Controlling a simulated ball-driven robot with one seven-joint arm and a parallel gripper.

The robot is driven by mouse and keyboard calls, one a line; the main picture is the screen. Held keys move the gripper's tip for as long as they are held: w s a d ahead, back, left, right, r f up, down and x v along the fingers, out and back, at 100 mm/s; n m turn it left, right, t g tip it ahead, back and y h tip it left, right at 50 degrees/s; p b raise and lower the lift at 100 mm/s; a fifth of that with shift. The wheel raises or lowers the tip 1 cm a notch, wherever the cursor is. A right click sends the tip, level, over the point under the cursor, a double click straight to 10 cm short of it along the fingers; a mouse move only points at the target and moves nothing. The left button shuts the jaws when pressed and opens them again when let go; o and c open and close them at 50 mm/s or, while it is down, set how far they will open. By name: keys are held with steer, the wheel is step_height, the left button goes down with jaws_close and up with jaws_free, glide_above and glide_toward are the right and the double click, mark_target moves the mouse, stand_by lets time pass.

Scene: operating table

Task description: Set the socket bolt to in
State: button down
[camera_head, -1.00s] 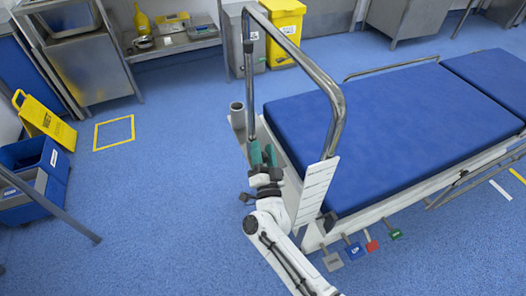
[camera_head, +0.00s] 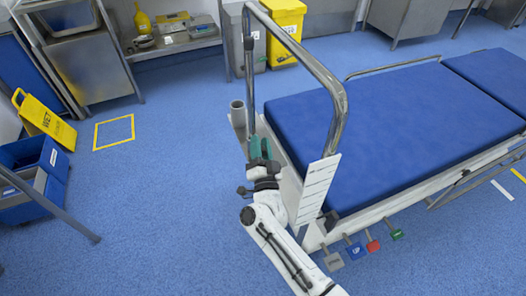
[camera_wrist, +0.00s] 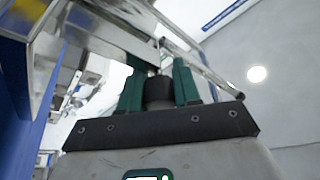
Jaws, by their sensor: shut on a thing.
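How far in the bolt sits cannot be told. A grey tubular socket (camera_head: 237,114) stands just left of and beyond my gripper.
The bent metal rail (camera_head: 318,68) arches over the end of the blue-topped operating table (camera_head: 390,120). A white labelled panel (camera_head: 318,188) is right of my arm. Coloured pedals (camera_head: 373,244) stick out low.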

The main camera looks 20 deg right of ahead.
steer(key=shift+w, duration=0.45)
steer(key=shift+r, duration=0.1)
steer(key=c, duration=0.8)
jaws_free()
steer(key=shift+d, duration=0.1)
steer(key=v, duration=1)
steer(key=shift+s+f+p, duration=0.2)
steer(key=shift+s+p, duration=0.1)
steer(key=shift+p, duration=0.15)
